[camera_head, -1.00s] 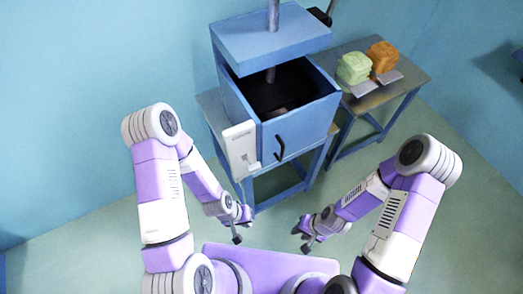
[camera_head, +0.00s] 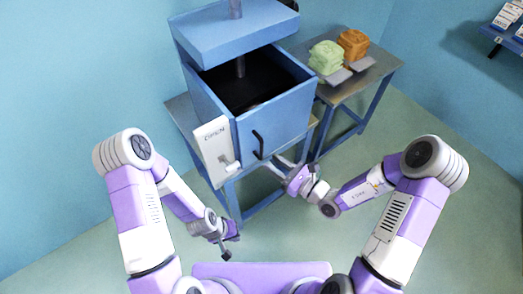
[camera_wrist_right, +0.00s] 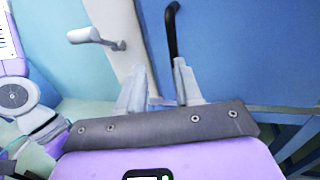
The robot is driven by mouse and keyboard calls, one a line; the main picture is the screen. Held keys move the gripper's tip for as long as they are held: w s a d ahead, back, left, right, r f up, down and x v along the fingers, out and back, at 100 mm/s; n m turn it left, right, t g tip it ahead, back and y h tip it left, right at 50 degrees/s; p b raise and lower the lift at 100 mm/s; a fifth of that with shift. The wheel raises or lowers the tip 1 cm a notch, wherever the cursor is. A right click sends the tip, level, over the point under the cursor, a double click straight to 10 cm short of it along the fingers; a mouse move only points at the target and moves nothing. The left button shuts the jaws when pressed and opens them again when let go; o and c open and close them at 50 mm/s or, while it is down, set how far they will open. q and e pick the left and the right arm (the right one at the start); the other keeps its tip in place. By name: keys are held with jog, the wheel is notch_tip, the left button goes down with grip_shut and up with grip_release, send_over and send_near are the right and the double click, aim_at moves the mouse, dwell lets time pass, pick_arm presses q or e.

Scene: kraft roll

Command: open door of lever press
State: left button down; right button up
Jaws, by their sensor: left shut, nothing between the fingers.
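The lever press (camera_head: 232,32) is a blue box with an open top and a raised blue plate above it. Its front door (camera_head: 285,112) looks shut, with a black curved handle (camera_head: 258,146). The handle also shows in the right wrist view (camera_wrist_right: 172,32), upright just beyond the fingers and nearer the right one. My right gripper (camera_head: 278,163) is open and empty, just below and right of the handle; its fingers stand apart in the wrist view (camera_wrist_right: 159,88). My left gripper (camera_head: 226,252) is shut and empty, low in front of the press.
A white panel (camera_head: 212,145) marked OPEN, with a small white lever (camera_head: 233,166), is left of the door. A side table (camera_head: 378,72) at the right bears a green bundle (camera_head: 326,57) and an orange bundle (camera_head: 353,44). The floor in front is free.

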jog(key=w, duration=0.1)
jog(key=t+b, duration=0.1)
send_over(261, 158)
jog(key=shift+w+r+m+h, duration=0.2)
jog(key=shift+w+m+h, duration=0.1)
jog(key=shift+w+m, duration=0.1)
jog(key=shift+c, duration=0.4)
grip_shut()
